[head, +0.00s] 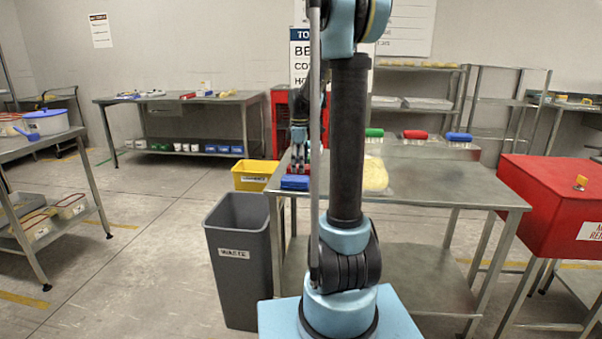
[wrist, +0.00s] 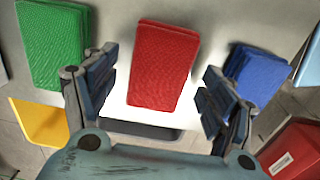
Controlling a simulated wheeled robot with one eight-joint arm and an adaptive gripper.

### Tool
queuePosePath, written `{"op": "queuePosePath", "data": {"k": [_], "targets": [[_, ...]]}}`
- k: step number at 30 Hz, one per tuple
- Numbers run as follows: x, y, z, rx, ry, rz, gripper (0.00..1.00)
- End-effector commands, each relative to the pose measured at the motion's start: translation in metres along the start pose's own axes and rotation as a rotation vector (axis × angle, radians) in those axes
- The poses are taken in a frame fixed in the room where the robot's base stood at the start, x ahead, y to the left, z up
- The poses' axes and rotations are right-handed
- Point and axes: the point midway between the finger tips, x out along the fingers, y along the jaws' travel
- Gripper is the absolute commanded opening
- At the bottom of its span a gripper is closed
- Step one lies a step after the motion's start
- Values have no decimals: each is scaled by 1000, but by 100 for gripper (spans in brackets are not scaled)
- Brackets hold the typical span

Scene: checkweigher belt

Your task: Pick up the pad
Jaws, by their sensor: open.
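Three pads show in the wrist view: a red pad (wrist: 162,65) in the middle, a green pad (wrist: 54,45) at left and a blue pad (wrist: 258,75) at right. My gripper (wrist: 160,75) is open and empty, with one finger on each side of the red pad. I cannot tell how far above it the fingers are. In the head view my gripper (head: 299,155) points down over the left end of the steel table (head: 440,190). The blue pad (head: 295,182) lies near the table's front left corner. My arm hides part of this area.
A pale yellow bag (head: 375,176) lies right of my arm. A grey waste bin (head: 238,270) and a yellow bin (head: 252,176) are at left. The table's right half is largely clear.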

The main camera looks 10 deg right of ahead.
Motion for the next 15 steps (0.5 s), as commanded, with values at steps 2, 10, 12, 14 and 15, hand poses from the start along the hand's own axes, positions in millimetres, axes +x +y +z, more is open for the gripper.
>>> {"op": "queuePosePath", "data": {"k": [2, 10, 12, 14, 15], "targets": [[0, 0, 0, 0, 0, 0, 77], [0, 0, 0, 0, 0, 0, 38], [0, 0, 0, 0, 0, 0, 29], [0, 0, 0, 0, 0, 0, 29], [0, 0, 0, 0, 0, 0, 29]]}}
